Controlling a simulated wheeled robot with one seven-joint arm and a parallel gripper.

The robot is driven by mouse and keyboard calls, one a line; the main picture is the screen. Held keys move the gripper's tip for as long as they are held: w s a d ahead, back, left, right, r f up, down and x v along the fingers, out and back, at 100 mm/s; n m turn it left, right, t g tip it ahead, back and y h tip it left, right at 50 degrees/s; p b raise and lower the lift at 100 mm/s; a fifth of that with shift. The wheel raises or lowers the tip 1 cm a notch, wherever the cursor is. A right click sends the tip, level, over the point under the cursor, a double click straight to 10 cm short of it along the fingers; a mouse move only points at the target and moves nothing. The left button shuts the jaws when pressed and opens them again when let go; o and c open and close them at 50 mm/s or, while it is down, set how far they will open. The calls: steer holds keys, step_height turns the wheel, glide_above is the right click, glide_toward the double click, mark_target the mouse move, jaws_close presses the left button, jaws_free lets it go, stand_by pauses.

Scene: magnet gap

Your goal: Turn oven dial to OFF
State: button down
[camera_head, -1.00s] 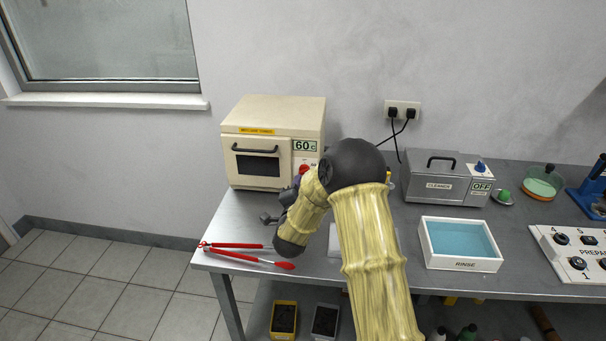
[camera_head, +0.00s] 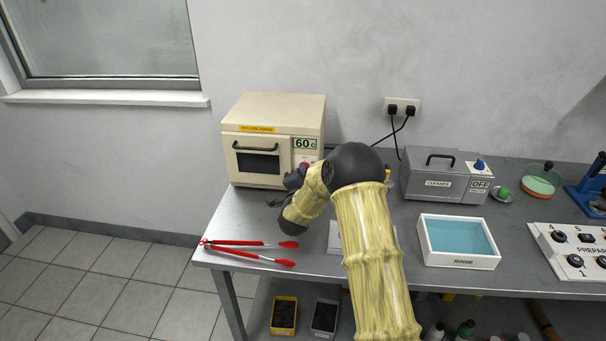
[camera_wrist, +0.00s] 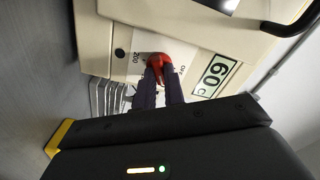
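The cream oven (camera_head: 272,112) stands at the left end of the bench, with a "60c" display on its front. In the wrist view the red dial (camera_wrist: 176,57) sits between the "200" and "OFF" marks on the panel. My gripper (camera_wrist: 158,72) is at the dial, its two dark fingers close together with their tips overlapping the red knob. I cannot tell whether they are closed on it.
Red-handled tongs (camera_head: 248,250) lie on the bench's left front. A grey cleaner box (camera_head: 432,184) with an "OFF" display and a white rinse tray (camera_head: 458,262) stand to the right. A wall socket (camera_head: 402,106) with cords is behind my arm.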

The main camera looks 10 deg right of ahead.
steer(key=shift+f+n, duration=0.1)
steer(key=shift+n, duration=0.2)
steer(key=n+b, duration=0.4)
steer(key=n, duration=0.7)
steer(key=shift+a, duration=0.15)
steer(key=shift+n, duration=0.3)
stand_by(0.4)
steer(key=c, duration=1.5)
jaws_free()
step_height(320, 180, up, 10)
steer(key=shift+r, duration=0.1)
